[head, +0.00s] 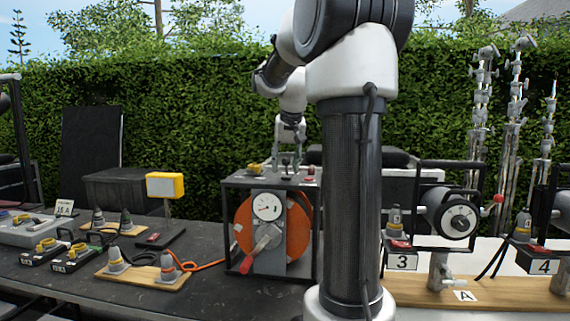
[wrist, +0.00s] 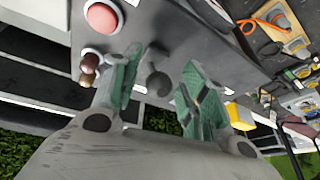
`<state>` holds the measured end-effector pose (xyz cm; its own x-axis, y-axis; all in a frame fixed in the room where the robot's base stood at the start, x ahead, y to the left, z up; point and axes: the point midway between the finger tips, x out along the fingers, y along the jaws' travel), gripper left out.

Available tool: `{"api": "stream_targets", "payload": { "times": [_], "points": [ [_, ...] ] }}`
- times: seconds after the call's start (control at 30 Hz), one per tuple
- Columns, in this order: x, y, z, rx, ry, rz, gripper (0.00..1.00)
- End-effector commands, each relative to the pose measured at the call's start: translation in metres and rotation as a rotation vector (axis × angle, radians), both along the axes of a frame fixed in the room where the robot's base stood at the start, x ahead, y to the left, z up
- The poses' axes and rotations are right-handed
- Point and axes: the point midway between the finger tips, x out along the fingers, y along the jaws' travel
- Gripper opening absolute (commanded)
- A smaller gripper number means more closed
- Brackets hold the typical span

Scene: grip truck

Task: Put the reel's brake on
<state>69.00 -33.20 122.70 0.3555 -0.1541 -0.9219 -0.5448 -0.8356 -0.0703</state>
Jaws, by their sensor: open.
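The cable reel (head: 299,228) is an orange drum in a dark frame, with a round white gauge (head: 267,207) and a red-handled crank (head: 262,247) on its front. My gripper (head: 287,168) points down over the reel's grey top. In the wrist view my gripper (wrist: 158,92) is open, with green pads on its fingers. A dark rounded knob (wrist: 157,82) on the grey top shows between the fingertips; I cannot tell whether they touch it. No label marks which control is the brake.
A red button (wrist: 101,17) and a small brown knob (wrist: 89,63) sit beside one finger. A yellow box lamp (head: 165,185) stands left of the reel on the dark table. My arm's column hides the space right of the reel. Lamp unit 3 (head: 452,217) stands beyond it.

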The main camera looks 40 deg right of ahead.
Motion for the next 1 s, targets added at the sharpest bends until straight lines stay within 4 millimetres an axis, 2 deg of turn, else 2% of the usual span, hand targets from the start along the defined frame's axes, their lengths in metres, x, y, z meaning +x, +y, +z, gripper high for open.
{"api": "stream_targets", "payload": {
  "times": [0.27,0.53,1.0],
  "points": [
    [0.0011,-0.0005,-0.0029,-0.001,-0.001,0.0,0.44],
    [0.001,-0.0003,-0.0027,-0.001,-0.001,0.0,0.0],
    [0.0039,-0.0033,-0.0006,0.046,0.042,-0.001,0.0]
  ]
}}
